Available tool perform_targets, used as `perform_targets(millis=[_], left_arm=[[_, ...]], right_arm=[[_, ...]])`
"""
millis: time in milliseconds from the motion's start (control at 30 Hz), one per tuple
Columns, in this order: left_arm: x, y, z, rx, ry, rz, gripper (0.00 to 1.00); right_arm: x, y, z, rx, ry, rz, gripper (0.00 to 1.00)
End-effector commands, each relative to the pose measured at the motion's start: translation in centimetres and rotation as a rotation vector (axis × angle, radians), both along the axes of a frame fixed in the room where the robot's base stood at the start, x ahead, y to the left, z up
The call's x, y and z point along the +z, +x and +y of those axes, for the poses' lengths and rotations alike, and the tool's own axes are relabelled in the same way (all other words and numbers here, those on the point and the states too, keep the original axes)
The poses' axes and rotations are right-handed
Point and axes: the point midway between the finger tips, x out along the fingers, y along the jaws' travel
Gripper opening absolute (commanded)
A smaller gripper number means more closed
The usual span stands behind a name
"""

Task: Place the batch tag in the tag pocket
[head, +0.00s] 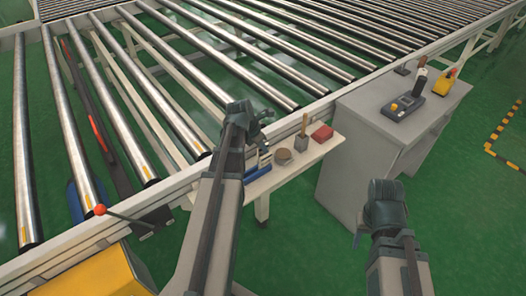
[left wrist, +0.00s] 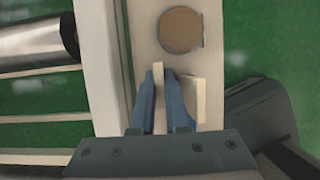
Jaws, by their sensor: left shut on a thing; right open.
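In the left wrist view, a thin cream piece (left wrist: 158,96), seemingly the batch tag, stands between the two blue-grey fingers of my left gripper (left wrist: 162,80), which is shut on it. A second cream piece (left wrist: 201,98) shows just right of the right finger, partly hidden. In the head view my left gripper (head: 262,115) is over the small white shelf beside the roller conveyor, and its held piece is not clear there. My right gripper (head: 385,192) is open and empty, away from the shelf, in front of the grey cabinet. I cannot make out the tag pocket for certain.
The shelf (head: 290,172) holds a blue item (head: 258,174), a round brown disc (head: 283,156), a brush-like tool in a holder (head: 302,137) and a red box (head: 322,133). The grey cabinet (head: 350,150) carries a dark device and a yellow tool (head: 445,82). The conveyor frame borders the shelf.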

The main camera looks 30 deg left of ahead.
Motion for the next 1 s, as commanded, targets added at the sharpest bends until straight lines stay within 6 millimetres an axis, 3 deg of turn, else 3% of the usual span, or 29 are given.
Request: perform_targets(millis=[267,800,1000], left_arm=[[1.8,0.0,0.0,0.0,0.0,0.0,0.0],[9.4,0.0,0.0,0.0,0.0,0.0,0.0],[10.1,0.0,0.0,0.0,0.0,0.0,0.0]], right_arm=[[1.8,0.0,0.0,0.0,0.0,0.0,0.5],[9.4,0.0,0.0,-0.001,0.0,0.0,0.5],[10.1,0.0,0.0,-0.001,0.0,0.0,0.5]])
